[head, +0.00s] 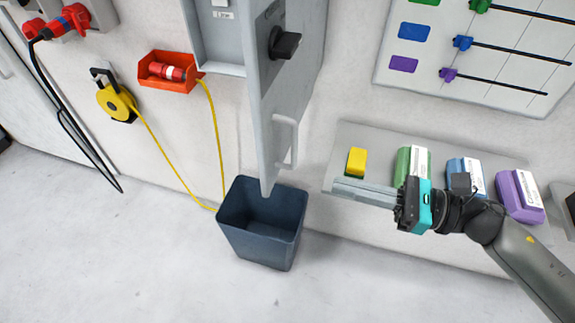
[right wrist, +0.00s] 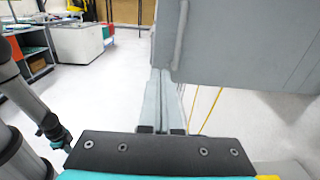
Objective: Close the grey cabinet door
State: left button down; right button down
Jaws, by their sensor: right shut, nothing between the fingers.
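The grey cabinet (head: 220,45) is on the wall at the top of the head view. Its door (head: 270,120) stands open, swung out from the wall and seen nearly edge-on. The door carries a black rotary knob (head: 285,43) and a grey bar handle (head: 287,140). My right gripper (head: 336,188) is shut and empty, right of the door's lower edge and apart from it. In the right wrist view, the fingers (right wrist: 161,74) point toward the door (right wrist: 250,45) and its handle (right wrist: 181,35). My left gripper (right wrist: 55,133) shows small at the left there; its jaws are unclear.
A dark blue bin (head: 262,245) stands on the floor below the door. A wall shelf (head: 345,140) with several coloured blocks lies behind my right gripper. A yellow cable (head: 180,175) hangs left of the door. The floor at the lower left is clear.

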jog(key=p, duration=0.3)
send_near(269, 168)
jog(key=x, duration=0.5)
jog(key=shift+a, duration=0.15)
jog(key=shift+x, duration=0.8)
jog(key=shift+w+f, duration=0.1)
